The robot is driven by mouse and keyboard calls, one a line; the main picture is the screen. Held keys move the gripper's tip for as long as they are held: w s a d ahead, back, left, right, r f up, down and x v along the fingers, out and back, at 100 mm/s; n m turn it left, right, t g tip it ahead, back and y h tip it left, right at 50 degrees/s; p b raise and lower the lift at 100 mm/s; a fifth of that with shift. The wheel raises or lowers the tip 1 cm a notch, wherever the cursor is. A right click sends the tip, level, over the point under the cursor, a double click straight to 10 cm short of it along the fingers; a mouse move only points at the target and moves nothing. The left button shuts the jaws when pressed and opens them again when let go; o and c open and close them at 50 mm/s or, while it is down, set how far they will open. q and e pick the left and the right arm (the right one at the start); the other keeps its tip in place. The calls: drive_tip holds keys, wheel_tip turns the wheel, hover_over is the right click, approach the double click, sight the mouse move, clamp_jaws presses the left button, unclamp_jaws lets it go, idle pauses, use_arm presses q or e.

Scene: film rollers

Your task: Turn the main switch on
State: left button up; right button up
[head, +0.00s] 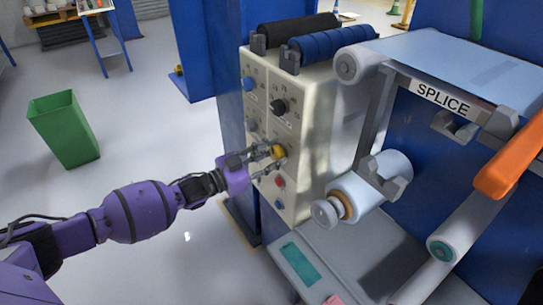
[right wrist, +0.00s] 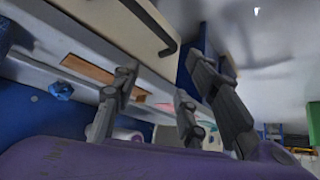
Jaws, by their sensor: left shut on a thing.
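The cream control panel (head: 258,110) stands on the blue machine in the head view, with several knobs and buttons on its face. My left gripper (head: 274,160) is at the panel's lower middle, its fingers shut around a yellow knob (head: 278,152). The fingers partly hide the knob, and its turn angle is not clear. A black rotary knob (head: 278,106) is higher on the panel. The labels are too small to read, so I cannot tell which control is marked as main switch. My right gripper (right wrist: 165,95) shows in its wrist view with its fingers spread and nothing between them.
A red button (head: 280,182) and a blue one (head: 279,204) sit just below the left gripper. Black and blue rollers (head: 334,42) lie above the panel. A white roller (head: 370,187) juts out at its right. A green bin (head: 63,130) stands on open floor at left.

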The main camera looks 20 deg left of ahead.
use_arm(q)
drive_tip(key=m, duration=0.6)
drive_tip(key=shift+s+d+f, duration=0.1)
drive_tip(key=shift+s+f, duration=0.05)
drive_tip(key=shift+f, duration=0.25)
drive_tip(key=m, duration=0.6)
drive_tip(key=shift+f+b, duration=0.15)
drive_tip(key=shift+b, duration=0.15)
drive_tip(key=shift+c, duration=0.2)
drive_tip(key=o, duration=1.1)
drive_tip(key=shift+a+r, duration=0.2)
drive_tip(key=v, duration=1.1)
drive_tip(key=shift+s+a, duration=0.25)
drive_tip(key=shift+a, duration=0.05)
